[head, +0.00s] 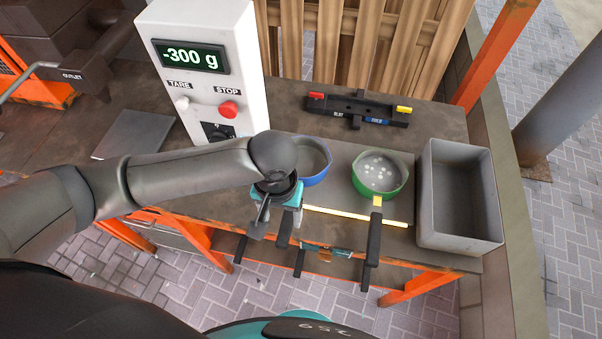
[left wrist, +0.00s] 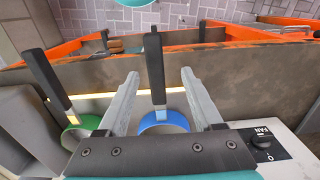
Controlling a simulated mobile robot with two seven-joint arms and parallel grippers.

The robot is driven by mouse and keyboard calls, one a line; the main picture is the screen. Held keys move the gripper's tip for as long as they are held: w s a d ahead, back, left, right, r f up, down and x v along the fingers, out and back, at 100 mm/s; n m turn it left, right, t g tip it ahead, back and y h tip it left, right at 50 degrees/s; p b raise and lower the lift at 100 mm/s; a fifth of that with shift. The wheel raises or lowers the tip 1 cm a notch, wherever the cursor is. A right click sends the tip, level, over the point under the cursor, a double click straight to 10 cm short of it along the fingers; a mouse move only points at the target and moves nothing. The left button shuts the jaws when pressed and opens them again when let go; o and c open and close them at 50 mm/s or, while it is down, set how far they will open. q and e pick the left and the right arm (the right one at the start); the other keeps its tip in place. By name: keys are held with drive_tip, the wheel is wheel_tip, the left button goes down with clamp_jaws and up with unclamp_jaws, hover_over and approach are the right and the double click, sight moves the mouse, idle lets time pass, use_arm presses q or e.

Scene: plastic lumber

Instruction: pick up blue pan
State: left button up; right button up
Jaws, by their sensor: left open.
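The blue pan (head: 325,172) sits on a grey plate on the bench, partly hidden behind my left arm. Its blue rim (left wrist: 165,121) also shows in the left wrist view, with its black handle (left wrist: 154,62) pointing away from my wrist, over the bench's front edge. My left gripper (head: 271,228) is open at the handle side of the pan. In the left wrist view the handle lies between its two spread fingers (left wrist: 159,76), with gaps on both sides. The height of the fingers relative to the handle is hard to tell. My right gripper is not in view.
A green pan (head: 399,187) with several pale pieces stands to the right, its black handle over the front edge. A grey bin (head: 428,190) is at far right. A black holder (head: 350,105) lies behind. A white scale box (head: 205,65) reads -300 g.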

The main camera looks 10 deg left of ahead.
sight(286, 223)
use_arm(q)
drive_tip(key=f, duration=0.4)
drive_tip(key=shift+w+d+b, duration=0.3)
drive_tip(key=shift+d+b, duration=0.05)
drive_tip(key=shift+b, duration=0.05)
drive_tip(key=shift+f, duration=0.65)
drive_tip(key=shift+c, duration=0.4)
clamp_jaws()
